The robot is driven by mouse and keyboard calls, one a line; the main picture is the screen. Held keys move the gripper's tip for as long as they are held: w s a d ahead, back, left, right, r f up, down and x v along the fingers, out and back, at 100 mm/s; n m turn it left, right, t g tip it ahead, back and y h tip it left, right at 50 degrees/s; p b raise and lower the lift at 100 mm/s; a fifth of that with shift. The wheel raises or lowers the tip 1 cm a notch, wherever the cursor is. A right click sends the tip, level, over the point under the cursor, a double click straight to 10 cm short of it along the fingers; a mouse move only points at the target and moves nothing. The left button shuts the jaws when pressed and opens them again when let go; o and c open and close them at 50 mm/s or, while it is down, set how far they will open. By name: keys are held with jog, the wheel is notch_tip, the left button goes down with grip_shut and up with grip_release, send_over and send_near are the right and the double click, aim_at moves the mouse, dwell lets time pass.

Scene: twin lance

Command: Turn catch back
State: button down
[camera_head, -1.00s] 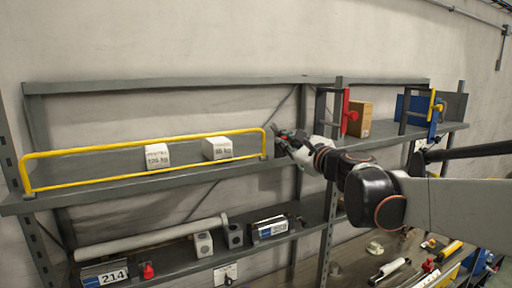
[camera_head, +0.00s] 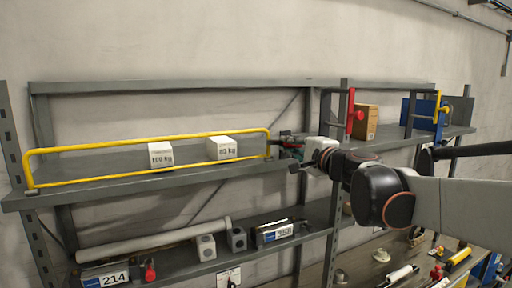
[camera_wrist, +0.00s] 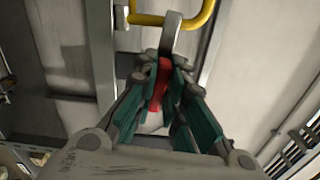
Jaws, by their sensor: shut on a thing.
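The catch shows in the wrist view as a grey lever (camera_wrist: 172,36) with a red part (camera_wrist: 160,84) below it, beside the yellow rail. My gripper (camera_wrist: 165,75) has its teal-padded fingers around the red part and is shut on it. In the head view my gripper (camera_head: 278,143) is at the right end of the yellow rail (camera_head: 150,141), at the upper shelf's front edge. The catch is mostly hidden there by my gripper.
Two white weight blocks (camera_head: 160,155) stand on the upper shelf (camera_head: 90,188) behind the rail. A red-handled upright (camera_head: 350,112), a cardboard box (camera_head: 366,122) and a blue panel (camera_head: 424,108) stand to the right. The lower shelf holds a long pipe (camera_head: 150,240) and small blocks.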

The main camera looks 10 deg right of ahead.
jog(key=shift+n, duration=0.6)
